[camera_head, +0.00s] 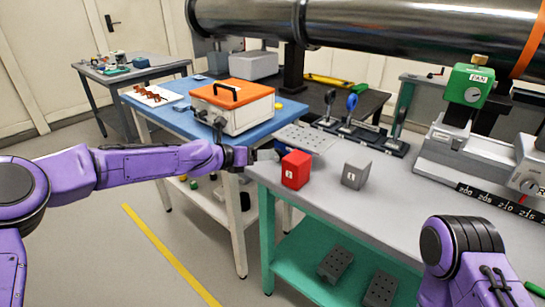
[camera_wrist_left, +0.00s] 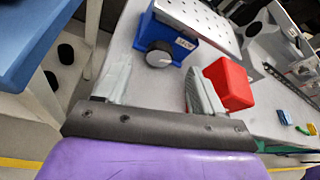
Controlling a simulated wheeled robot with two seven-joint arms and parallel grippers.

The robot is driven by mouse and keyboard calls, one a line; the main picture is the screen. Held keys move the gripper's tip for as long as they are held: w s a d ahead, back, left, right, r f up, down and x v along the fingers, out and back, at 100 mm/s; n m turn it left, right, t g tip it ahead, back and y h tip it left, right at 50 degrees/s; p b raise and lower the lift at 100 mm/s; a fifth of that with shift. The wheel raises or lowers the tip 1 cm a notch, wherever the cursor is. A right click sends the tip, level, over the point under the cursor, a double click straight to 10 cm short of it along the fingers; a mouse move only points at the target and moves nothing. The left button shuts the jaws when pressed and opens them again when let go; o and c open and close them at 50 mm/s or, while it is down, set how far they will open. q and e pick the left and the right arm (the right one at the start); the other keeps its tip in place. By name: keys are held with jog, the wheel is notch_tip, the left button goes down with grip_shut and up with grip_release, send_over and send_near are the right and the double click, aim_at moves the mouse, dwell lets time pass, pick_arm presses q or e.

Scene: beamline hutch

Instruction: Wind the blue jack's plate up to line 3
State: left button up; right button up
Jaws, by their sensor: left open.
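The blue jack (camera_wrist_left: 185,42) stands on the grey bench in the left wrist view, with a perforated metal plate (camera_wrist_left: 205,12) on top and a knob (camera_wrist_left: 158,55) with a pale face on its near side. In the head view I see the plate (camera_head: 306,138); the jack's body is mostly hidden. My left gripper (camera_head: 266,156) is at the bench's left edge. In the wrist view its open fingers (camera_wrist_left: 158,82) point at the knob, which lies beyond and between them, apparently untouched. Line marks cannot be read. My right arm shows at lower right; its gripper is out of frame.
A red block (camera_head: 295,170) stands close to the left gripper, with a grey block (camera_head: 356,171) further right. A toolbox with an orange lid (camera_head: 232,95) sits on the blue-topped table. A large dark pipe (camera_head: 400,35) crosses above the bench.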

aim_at(278, 154)
pick_arm(q)
jog(key=x, duration=0.6)
jog(key=shift+w+d+f, duration=0.2)
jog(key=c, duration=1.1)
jog(key=shift+o, duration=0.2)
jog(key=shift+s+m+y, duration=0.1)
jog(key=shift+m+y, duration=0.2)
jog(key=shift+m, duration=0.3)
jog(key=shift+d+m+t+y, duration=0.1)
jog(key=shift+m+t+y, duration=0.2)
jog(key=shift+m+t, duration=0.1)
jog(key=shift+s+d+f+m+t+y+b, duration=0.1)
jog(key=shift+m+t+y+b, duration=0.25)
jog(key=shift+m+b, duration=0.35)
jog(key=shift+s+d+m+t+y+b, duration=0.15)
jog(key=shift+m+y+b, duration=0.3)
jog(key=shift+m+b, duration=0.25)
jog(key=shift+w, duration=0.1)
